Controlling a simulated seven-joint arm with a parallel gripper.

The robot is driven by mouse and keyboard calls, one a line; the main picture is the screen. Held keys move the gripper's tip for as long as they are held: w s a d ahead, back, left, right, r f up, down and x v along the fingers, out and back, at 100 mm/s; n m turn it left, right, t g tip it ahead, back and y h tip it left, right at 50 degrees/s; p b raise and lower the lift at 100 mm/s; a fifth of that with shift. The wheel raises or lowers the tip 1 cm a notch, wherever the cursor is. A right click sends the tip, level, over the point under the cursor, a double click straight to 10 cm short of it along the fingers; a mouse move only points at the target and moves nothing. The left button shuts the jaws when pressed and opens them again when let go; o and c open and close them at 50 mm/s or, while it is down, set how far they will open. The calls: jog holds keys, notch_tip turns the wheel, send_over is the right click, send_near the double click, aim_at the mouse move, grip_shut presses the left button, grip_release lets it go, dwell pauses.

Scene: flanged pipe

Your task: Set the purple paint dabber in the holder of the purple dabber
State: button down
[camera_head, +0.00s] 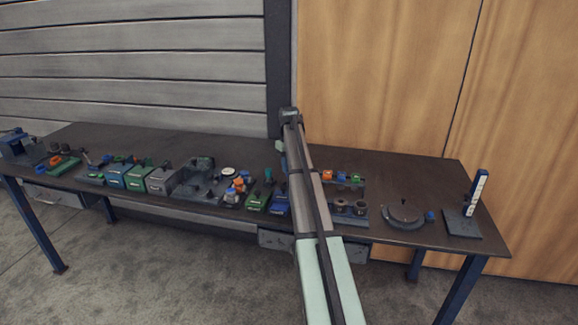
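I cannot make out a purple paint dabber or a purple holder in the head view; they are hidden or too small to tell. A dark rack (350,220) stands just right of my arm. Small orange, blue and green pieces (342,177) sit at its back, and brown-topped round pieces sit at its front. Whether these are dabbers or holders is unclear. My arm reaches over the workbench from the bottom of the picture, left of this rack, and covers part of the bench. My gripper is hidden behind the arm, so its state does not show.
The dark workbench (430,177) has bare room at its back right. A round grey disc (403,214) and an upright white-faced gauge on a plate (477,193) stand at right. Green, blue and grey boxes (137,177), a dark machine part (200,177) and small tools crowd the left.

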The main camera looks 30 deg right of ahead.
jog(key=shift+f, duration=0.25)
dwell(0.4)
jog(key=shift+f, duration=1)
jog(key=shift+f, duration=1.05)
dwell(0.5)
jog(key=shift+c, duration=2)
grip_release()
jog(key=shift+r, duration=3.5)
